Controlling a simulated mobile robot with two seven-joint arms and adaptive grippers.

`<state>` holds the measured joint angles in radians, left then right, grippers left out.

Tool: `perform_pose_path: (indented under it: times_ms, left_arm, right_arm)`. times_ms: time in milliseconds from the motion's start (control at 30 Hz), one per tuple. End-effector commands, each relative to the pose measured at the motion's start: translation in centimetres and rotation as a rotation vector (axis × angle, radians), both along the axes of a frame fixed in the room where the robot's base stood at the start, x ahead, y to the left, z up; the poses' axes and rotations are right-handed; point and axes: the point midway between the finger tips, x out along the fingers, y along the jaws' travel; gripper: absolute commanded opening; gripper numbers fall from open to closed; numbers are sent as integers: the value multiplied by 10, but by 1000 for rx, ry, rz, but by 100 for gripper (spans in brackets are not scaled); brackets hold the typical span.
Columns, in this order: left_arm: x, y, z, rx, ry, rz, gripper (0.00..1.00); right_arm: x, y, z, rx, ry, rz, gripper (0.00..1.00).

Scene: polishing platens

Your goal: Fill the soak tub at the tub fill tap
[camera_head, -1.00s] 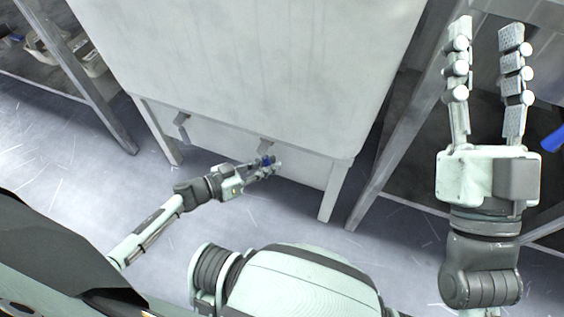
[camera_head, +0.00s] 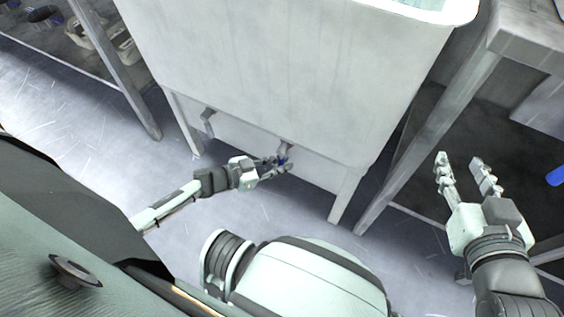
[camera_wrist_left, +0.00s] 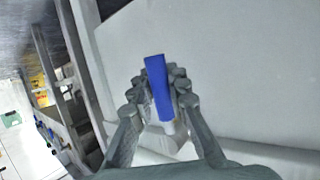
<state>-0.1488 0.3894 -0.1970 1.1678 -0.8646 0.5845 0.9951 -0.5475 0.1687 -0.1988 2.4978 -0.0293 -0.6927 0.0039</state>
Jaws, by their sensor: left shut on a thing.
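The soak tub (camera_head: 270,85) is a large pale grey tub on legs in front of me, with light blue-green inside at its top rim. Two short taps come out low on its near side. My left gripper (camera_head: 281,164) is at the right one, shut on a blue tap handle (camera_wrist_left: 158,88), which stands between the fingers in the left wrist view. The grey tap body (camera_wrist_left: 168,140) shows beneath the handle. The left tap (camera_head: 207,116) is free. My right gripper (camera_head: 463,166) is open and empty, to the right of the tub.
A grey table (camera_head: 525,35) stands right of the tub, its leg close to my right arm. A blue item (camera_head: 555,177) lies at the far right. A shelf with several items (camera_head: 95,40) is at the upper left. The floor (camera_head: 60,120) at left is clear.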

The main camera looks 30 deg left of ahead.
Motion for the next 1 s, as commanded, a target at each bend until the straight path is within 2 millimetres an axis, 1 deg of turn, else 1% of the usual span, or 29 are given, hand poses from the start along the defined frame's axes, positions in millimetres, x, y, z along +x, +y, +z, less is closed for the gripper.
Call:
perform_pose_path:
  times_ms: [300,333,400,667,767,867,1000]
  left_arm:
    - [0,2,0,5,-1,0,0]
    - [0,2,0,5,-1,0,18]
    - [0,2,0,5,-1,0,26]
    - [0,1,0,3,0,0,26]
    - [-4,4,1,4,1,0,26]
    - [-14,11,4,6,2,0,26]
    - [-36,26,14,6,3,-1,26]
  right_arm:
    - [0,0,0,-1,2,-1,40]
    - [0,0,0,-1,2,-1,40]
    - [0,0,0,-1,2,-1,40]
    - [0,0,0,0,0,0,40]
    - [0,0,0,1,-1,1,40]
    - [0,0,0,1,-1,1,40]
    - [0,0,0,0,0,1,40]
